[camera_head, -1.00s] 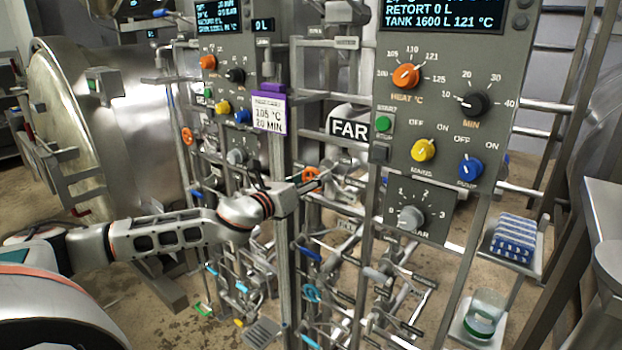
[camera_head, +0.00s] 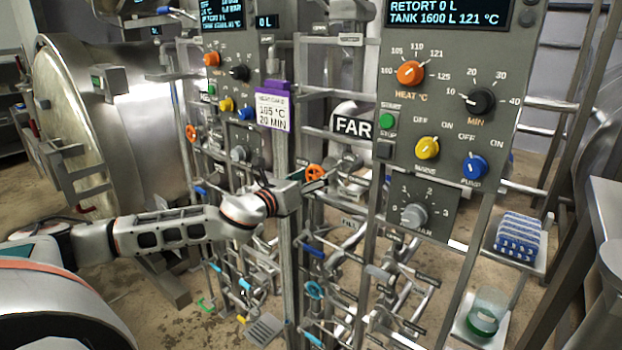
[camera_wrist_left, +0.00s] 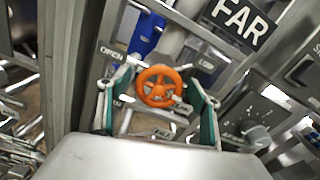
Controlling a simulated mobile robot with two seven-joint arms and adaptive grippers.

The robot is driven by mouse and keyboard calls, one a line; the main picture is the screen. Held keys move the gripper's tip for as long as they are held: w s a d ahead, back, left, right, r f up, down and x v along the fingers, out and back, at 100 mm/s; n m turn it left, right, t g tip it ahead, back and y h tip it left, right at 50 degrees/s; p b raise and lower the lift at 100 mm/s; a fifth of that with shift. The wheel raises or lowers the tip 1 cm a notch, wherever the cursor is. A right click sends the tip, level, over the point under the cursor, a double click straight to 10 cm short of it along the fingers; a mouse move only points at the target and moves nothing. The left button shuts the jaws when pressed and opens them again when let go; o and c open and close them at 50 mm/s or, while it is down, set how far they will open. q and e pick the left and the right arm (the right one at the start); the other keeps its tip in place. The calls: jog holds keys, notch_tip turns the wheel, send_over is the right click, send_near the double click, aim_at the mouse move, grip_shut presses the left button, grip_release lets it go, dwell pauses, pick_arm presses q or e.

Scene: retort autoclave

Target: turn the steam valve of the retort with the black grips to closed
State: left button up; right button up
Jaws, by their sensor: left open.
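An orange handwheel (camera_head: 315,172) sits on the pipework left of the FAR sign. My left gripper (camera_wrist_left: 158,82) is open, one teal-lined finger on each side of the wheel. Contact with the rim cannot be told. In the head view my left gripper (camera_head: 298,183) reaches the wheel from the left, its fingers small and partly hidden. Another orange handwheel (camera_head: 192,133) is farther left. Black grips cannot be made out on either retort. My right gripper is out of view.
The near control panel (camera_head: 450,120) with knobs stands right of the wheel. A card with a purple clip (camera_head: 272,108) hangs on the post. Pipes and blue-handled valves (camera_head: 313,290) crowd below. A round retort door (camera_head: 62,125) stands at left.

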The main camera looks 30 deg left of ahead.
pick_arm(q)
jog(key=s, duration=1.2)
jog(key=shift+a, duration=0.45)
jog(key=s+d+f+n+g, duration=0.1)
jog(key=s+d+f+n, duration=0.2)
jog(key=f, duration=0.6)
jog(key=d+f+n+g, duration=0.2)
jog(key=d+f+n, duration=0.3)
jog(key=f, duration=0.4)
jog(key=s+d+f+n+g, duration=0.1)
jog(key=s+d+f+n, duration=0.1)
jog(key=f+n, duration=0.45)
jog(key=s+d+f+n+g, duration=0.1)
jog(key=s+d+f+n, duration=0.5)
jog(key=f, duration=0.5)
jog(key=s+d+f+n+g, duration=0.2)
jog(key=s+d+f+n, duration=0.3)
jog(key=s+f+n, duration=0.4)
jog(key=s+f, duration=0.1)
jog(key=s, duration=0.1)
jog(key=shift+s+d+f+g, duration=0.3)
jog(key=shift+d+f, duration=0.05)
jog(key=shift+n, duration=0.25)
